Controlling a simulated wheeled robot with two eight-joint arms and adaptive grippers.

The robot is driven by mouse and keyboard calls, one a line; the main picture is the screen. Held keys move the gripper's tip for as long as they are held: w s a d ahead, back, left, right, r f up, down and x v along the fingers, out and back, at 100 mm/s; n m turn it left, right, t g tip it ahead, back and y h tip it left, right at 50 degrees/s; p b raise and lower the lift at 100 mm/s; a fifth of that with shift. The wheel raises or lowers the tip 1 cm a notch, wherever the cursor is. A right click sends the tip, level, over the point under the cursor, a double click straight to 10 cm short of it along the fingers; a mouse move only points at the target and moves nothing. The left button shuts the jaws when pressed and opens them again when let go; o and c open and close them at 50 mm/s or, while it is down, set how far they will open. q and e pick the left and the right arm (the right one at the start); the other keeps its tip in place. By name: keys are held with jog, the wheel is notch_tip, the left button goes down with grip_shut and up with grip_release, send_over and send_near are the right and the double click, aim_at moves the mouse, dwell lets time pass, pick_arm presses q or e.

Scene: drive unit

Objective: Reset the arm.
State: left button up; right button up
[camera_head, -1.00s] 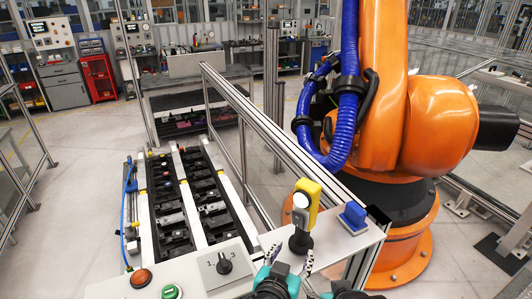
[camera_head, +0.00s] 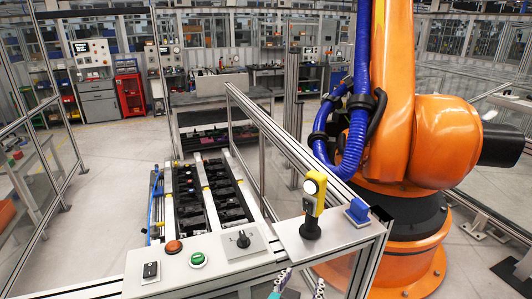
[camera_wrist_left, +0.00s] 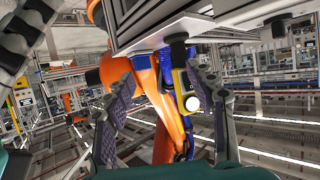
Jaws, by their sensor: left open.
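My left gripper (camera_head: 300,284) is at the bottom edge of the head view, with only its two fingertips showing. They are apart, below the front edge of the white panel. In the left wrist view my left gripper (camera_wrist_left: 163,105) is open, with nothing held between its fingers. My right gripper is not in the head view.
A large orange robot arm (camera_head: 430,140) stands to the right behind a metal rail (camera_head: 290,145). A blue block (camera_head: 357,210) sits near the panel's right corner. Red and green buttons (camera_head: 197,259) and a rotary knob (camera_head: 243,239) lie left, before a black conveyor (camera_head: 210,193).

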pick_arm(q)
jog(key=w+a+f+n+g+y+b, duration=0.1)
jog(key=a+f+n+g+y+b, duration=0.2)
jog(key=a+f+b, duration=0.7)
jog(key=s+a+f+n+g+y+b, duration=0.1)
jog(key=s+a+f+g+y+b, duration=0.1)
jog(key=s+a+f, duration=0.5)
jog(key=a+f+b, duration=0.1)
jog(key=a+f, duration=0.4)
jog(key=a, duration=0.4)
jog(key=shift+f+n+b, duration=0.2)
jog(key=shift+n+b, duration=0.1)
jog(key=shift+n, duration=0.1)
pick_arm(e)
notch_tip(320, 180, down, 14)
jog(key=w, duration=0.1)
pick_arm(q)
jog(key=shift+a, duration=0.1)
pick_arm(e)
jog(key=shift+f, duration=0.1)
